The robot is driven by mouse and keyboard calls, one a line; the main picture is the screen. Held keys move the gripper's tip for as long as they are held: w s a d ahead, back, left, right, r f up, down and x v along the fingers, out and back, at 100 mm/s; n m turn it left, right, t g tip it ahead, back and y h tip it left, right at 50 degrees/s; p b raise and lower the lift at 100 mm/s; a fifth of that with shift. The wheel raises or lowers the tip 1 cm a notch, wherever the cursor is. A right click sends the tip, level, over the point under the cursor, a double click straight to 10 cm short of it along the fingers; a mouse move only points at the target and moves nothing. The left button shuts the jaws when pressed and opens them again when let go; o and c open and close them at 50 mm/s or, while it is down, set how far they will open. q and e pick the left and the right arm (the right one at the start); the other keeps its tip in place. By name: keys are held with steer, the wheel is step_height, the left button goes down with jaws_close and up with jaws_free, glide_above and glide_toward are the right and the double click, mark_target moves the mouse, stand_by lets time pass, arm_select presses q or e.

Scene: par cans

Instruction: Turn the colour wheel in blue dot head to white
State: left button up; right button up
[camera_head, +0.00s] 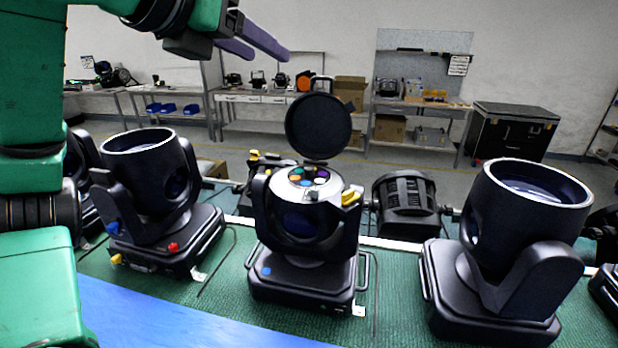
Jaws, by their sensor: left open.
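The blue dot head (304,273) stands upright in the middle of the green bench, with a blue dot (266,271) on its base. Its round black lid (318,127) is tipped up open at the back. The colour wheel (308,177) lies exposed on top, with several coloured patches around a hub; which one is selected I cannot tell. My left gripper (269,51) is open and empty, with two purple fingers pointing right, high above and left of the lid. It touches nothing. My right gripper is out of view.
A similar head (150,195) with red, blue and yellow parts stands left, and a larger head (520,240) stands right. A black lamp (406,205) sits behind, right of the middle head. A blue strip (170,318) lies in front. Shelves and a black case (510,132) are far back.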

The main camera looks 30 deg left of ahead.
arm_select(q)
step_height(320, 180, down, 4)
steer(key=s+b, duration=0.1)
steer(key=b, duration=1.6)
glide_toward(308, 168)
steer(key=p+x, duration=0.2)
steer(key=x, duration=0.6)
steer(key=shift+w+f, duration=0.15)
steer(key=shift+w, duration=0.2)
jaws_close()
